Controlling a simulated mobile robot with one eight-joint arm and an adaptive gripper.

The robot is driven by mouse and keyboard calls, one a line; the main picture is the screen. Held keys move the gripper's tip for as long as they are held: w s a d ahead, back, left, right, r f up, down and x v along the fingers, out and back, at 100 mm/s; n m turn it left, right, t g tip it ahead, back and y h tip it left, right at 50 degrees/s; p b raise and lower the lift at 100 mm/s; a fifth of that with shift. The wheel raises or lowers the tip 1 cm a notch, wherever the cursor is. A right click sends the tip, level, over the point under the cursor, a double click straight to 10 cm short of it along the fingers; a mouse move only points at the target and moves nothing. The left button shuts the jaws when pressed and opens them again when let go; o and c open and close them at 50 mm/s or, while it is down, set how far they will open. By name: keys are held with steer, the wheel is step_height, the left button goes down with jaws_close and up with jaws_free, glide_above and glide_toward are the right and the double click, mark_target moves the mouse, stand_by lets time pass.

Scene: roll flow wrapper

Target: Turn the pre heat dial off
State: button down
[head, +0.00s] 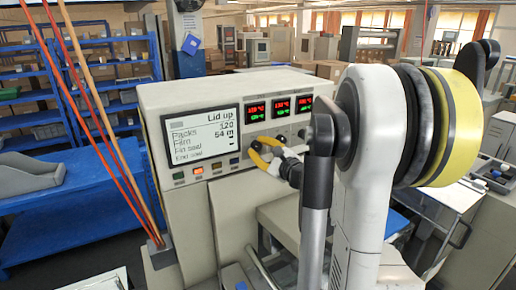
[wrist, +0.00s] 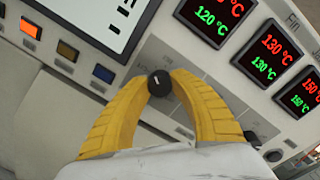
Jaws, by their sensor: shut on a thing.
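The control panel (head: 200,110) of the wrapper faces me in the head view. A small round black dial (wrist: 159,83) with a light pointer mark sits below the leftmost temperature display (wrist: 212,18) in the wrist view. My gripper (wrist: 160,84) has its two yellow fingers closed around the dial, one tip on each side. In the head view my gripper (head: 262,155) is at the panel under the displays, and its fingers hide the dial there. The pointer mark on the dial is small, and its setting label cannot be read.
A row of coloured buttons (head: 198,170) lies under the screen (head: 202,133), left of my gripper. Two more temperature displays (wrist: 268,52) continue to the right, with another dial (wrist: 273,155) below them. Blue shelves (head: 100,60) stand at the back left.

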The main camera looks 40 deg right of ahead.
steer(key=n+b, duration=0.1)
steer(key=n, duration=0.5)
steer(key=shift+n+g, duration=0.3)
steer(key=shift+n, duration=0.1)
steer(key=n+b, duration=0.1)
steer(key=n, duration=0.5)
steer(key=shift+h, duration=0.4)
steer(key=c, duration=1.1)
jaws_free()
